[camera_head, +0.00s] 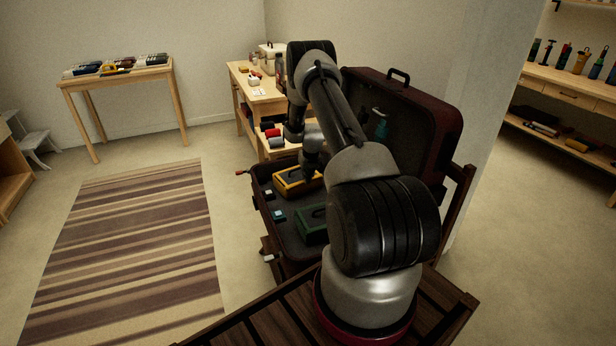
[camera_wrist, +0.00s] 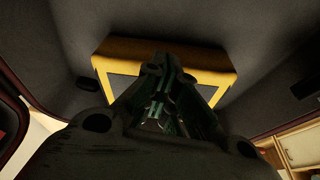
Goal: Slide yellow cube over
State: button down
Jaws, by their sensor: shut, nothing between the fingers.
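The yellow cube (camera_head: 287,187) lies in the open suitcase (camera_head: 262,205), near its far left part. It looks like a flat yellow box with a dark top face. In the wrist view the yellow cube (camera_wrist: 203,57) spans the upper middle, its yellow sides framing a dark panel. My gripper (camera_head: 311,172) is at the box's right part in the head view. In the wrist view my gripper (camera_wrist: 165,68) has its fingers shut together and empty, in front of the box. I cannot tell whether the fingertips touch it. My arm and fingers hide part of the box.
A green box (camera_head: 312,224) lies in the suitcase nearer to me. Small pale-teal pieces (camera_head: 278,215) lie to its left. The raised lid (camera_head: 425,115) stands at the right and back. A wooden bench (camera_head: 255,95) is behind. A striped rug (camera_head: 130,240) lies on the clear floor.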

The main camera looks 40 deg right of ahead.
jog(key=v, duration=1)
jog(key=s+a+f+g+y, duration=0.1)
jog(key=s+a+f+g, duration=0.15)
jog(key=s, duration=0.45)
jog(key=s+a+r+n+t, duration=0.1)
jog(key=s+a+r, duration=0.6)
jog(key=s+r, duration=0.4)
jog(key=s+a+r+n+t, duration=0.1)
jog(key=s+a+r, duration=0.7)
jog(key=r, duration=0.8)
jog(key=s+a+r+t, duration=0.1)
jog(key=s+a+r, duration=0.6)
jog(key=s+r, duration=0.6)
jog(key=shift+s+a+r+n+t, duration=0.3)
jog(key=shift+s+r+n+t, duration=0.05)
jog(key=shift+s+r+n, duration=0.1)
